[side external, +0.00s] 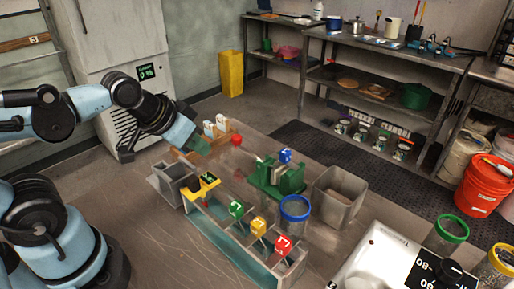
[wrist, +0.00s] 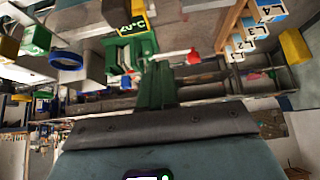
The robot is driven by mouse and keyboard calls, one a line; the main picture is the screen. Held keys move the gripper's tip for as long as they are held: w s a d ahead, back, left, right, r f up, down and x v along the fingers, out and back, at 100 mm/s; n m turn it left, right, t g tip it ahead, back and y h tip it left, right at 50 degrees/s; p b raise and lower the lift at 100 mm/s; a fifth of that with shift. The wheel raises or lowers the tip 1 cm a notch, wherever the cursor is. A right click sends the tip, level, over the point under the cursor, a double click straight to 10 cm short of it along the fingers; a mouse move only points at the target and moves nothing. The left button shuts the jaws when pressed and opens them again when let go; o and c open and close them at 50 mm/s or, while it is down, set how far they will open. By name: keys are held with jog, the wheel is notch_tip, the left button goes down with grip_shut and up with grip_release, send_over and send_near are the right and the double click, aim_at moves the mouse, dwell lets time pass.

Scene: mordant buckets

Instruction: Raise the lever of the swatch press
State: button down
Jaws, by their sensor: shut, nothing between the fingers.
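The swatch press (side external: 277,180) is a green block-like frame with metal plates, standing mid-table in the side view. It also shows upside down in the wrist view (wrist: 122,50). Its lever ends in a red knob (side external: 236,140); in the wrist view the red knob (wrist: 193,57) sticks out sideways from the press, the lever lying roughly level. My gripper (side external: 201,147) is left of the knob, apart from it, above the wooden rack. Its green fingers (wrist: 155,85) are shut and empty. The fingertips overlap part of the press and lever in the wrist view.
A wooden rack (side external: 220,138) with white labelled tags stands close to my gripper. A trough with numbered coloured tags (side external: 236,209) lies in front. A grey box (side external: 172,184) stands at left.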

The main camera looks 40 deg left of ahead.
jog(key=c, duration=1.5)
grip_release()
jog(key=shift+w+r, duration=0.1)
jog(key=shift+w, duration=0.05)
jog(key=o, duration=0.7)
jog(key=w+r+n, duration=0.1)
jog(key=w+a+r+n+g, duration=0.1)
jog(key=w+n, duration=0.1)
jog(key=shift+r+g, duration=0.3)
jog(key=shift+r, duration=0.1)
jog(key=n+g, duration=0.6)
jog(key=n, duration=0.6)
send_near(237, 137)
notch_tip(237, 137, down, 9)
jog(key=shift+s+f, duration=0.1)
jog(key=shift+c, duration=0.4)
grip_shut()
